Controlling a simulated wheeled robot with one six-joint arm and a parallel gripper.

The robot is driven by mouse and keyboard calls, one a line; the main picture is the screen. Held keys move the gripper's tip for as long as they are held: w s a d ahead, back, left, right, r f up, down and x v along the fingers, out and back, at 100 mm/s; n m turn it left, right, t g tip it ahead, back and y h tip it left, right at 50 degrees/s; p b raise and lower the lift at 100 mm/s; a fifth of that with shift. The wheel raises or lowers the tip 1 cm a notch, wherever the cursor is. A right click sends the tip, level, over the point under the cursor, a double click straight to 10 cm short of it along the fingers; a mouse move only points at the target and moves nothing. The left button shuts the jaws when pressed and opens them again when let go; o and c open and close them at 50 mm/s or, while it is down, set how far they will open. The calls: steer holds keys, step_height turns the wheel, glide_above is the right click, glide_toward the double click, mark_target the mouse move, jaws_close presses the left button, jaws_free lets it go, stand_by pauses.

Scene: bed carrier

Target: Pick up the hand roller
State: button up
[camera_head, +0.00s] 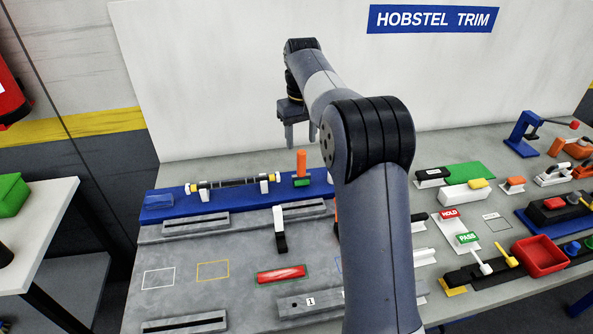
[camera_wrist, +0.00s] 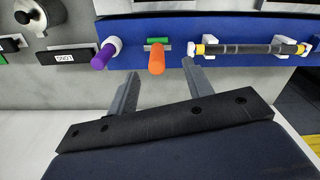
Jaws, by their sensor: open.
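A grey cylinder with a dark end (camera_wrist: 40,14) at the top left of the wrist view looks like the hand roller, but I cannot be sure. It is partly cut off by the frame edge, and I cannot make it out in the head view, where my arm covers that area. My gripper (camera_head: 301,142) is open and empty, pointing down above the back of the bench. In the wrist view its fingers (camera_wrist: 160,72) stand apart, with an orange handle (camera_wrist: 156,58) showing between and beyond their tips. The orange handle (camera_head: 302,163) also stands below the gripper in the head view.
A blue rail (camera_head: 170,206) holds a dark bar with yellow ends (camera_head: 233,182) on white cradles. A purple handle (camera_wrist: 106,52) is beside the orange one. A white wall (camera_head: 220,80) rises behind the bench. A red tray (camera_head: 540,257) and several tools crowd the right side.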

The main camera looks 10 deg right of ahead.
mark_target(299, 150)
steer(key=shift+w+a+f, duration=0.1)
steer(key=shift+w+f, duration=0.05)
steer(key=shift+w, duration=0.95)
steer(key=shift+w+f, duration=0.1)
steer(key=shift+f, duration=0.15)
step_height(299, 150, down, 5)
steer(key=shift+f, duration=0.1)
steer(key=shift+s+d+f+p, duration=0.1)
steer(key=shift+f+p, duration=0.05)
steer(key=shift+f, duration=0.7)
steer(key=shift+s+d+f+p, duration=0.1)
steer(key=shift+d+f+p, duration=0.05)
steer(key=shift+f, duration=0.75)
steer(key=shift+s+d+f+p, duration=0.1)
steer(key=shift+f+p, duration=0.05)
steer(key=shift+f, duration=0.7)
steer(key=shift+c, duration=0.2)
steer(key=shift+r, duration=0.1)
jaws_close()
